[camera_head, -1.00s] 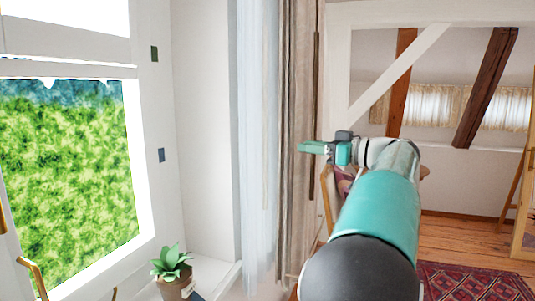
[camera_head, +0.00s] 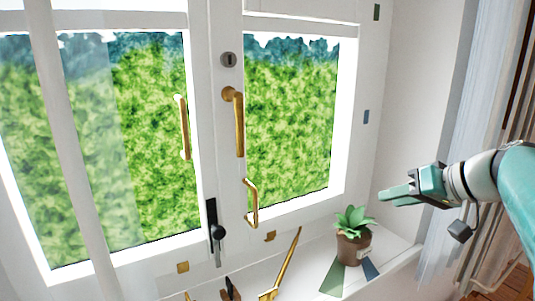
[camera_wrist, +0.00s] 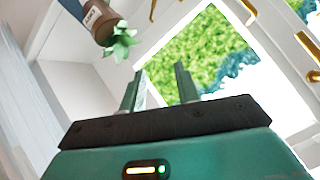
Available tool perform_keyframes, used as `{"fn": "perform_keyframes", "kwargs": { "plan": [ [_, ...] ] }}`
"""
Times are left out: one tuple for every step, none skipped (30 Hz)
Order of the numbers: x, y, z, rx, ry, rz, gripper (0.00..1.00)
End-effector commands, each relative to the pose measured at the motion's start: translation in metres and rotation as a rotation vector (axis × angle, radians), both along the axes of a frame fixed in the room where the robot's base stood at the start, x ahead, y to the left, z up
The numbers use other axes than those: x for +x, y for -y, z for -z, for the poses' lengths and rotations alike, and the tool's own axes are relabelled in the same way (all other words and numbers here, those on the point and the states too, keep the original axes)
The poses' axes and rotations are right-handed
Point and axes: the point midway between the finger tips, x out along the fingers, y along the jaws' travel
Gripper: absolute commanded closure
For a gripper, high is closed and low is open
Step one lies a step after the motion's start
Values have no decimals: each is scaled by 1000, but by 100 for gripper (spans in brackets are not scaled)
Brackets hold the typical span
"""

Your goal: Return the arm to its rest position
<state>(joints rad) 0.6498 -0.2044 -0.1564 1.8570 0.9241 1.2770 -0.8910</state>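My gripper (camera_head: 398,195) is at the right of the head view, on my teal and white arm (camera_head: 518,185), pointing left toward the window. It is above and to the right of a potted plant (camera_head: 354,240) on the sill. In the wrist view, the two fingers of my gripper (camera_wrist: 160,72) stand apart with nothing between them. The potted plant also shows in the wrist view (camera_wrist: 105,22), beyond the fingers at upper left.
A white window (camera_head: 228,150) with brass handles (camera_head: 238,125) fills the left and middle. The white sill (camera_head: 385,270) holds the plant and some small flat pieces. A brass bar (camera_head: 287,258) rises from the sill. Pale curtains (camera_head: 470,110) hang at right, behind my arm.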

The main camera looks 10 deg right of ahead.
Motion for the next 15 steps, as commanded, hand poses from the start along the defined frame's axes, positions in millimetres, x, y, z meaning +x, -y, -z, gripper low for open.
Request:
{"fn": "perform_keyframes", "kwargs": {
  "plan": [
    [-4,-28,12,-9,-54,-18,68],
    [-8,-42,21,-17,-91,-20,68],
    [-13,-61,33,-31,-136,-24,68],
    [-18,-74,42,-44,-169,-25,68],
    [-23,-86,50,-59,-199,-24,68],
    [-31,-101,62,-82,-237,-26,68],
    [-37,-112,71,-101,-263,-24,68],
    [-43,-122,79,-122,-286,-24,68],
    [-52,-134,90,-152,-313,-22,68],
    [-59,-142,98,-176,-330,-19,68],
    [-66,-150,106,-202,-345,-18,68],
    [-75,-160,117,-237,-361,-13,68],
    [-82,-166,124,-265,-369,-11,68],
    [-88,-172,132,-292,-375,-9,68],
    [-96,-178,141,-328,-377,-4,68]
  ]
}}
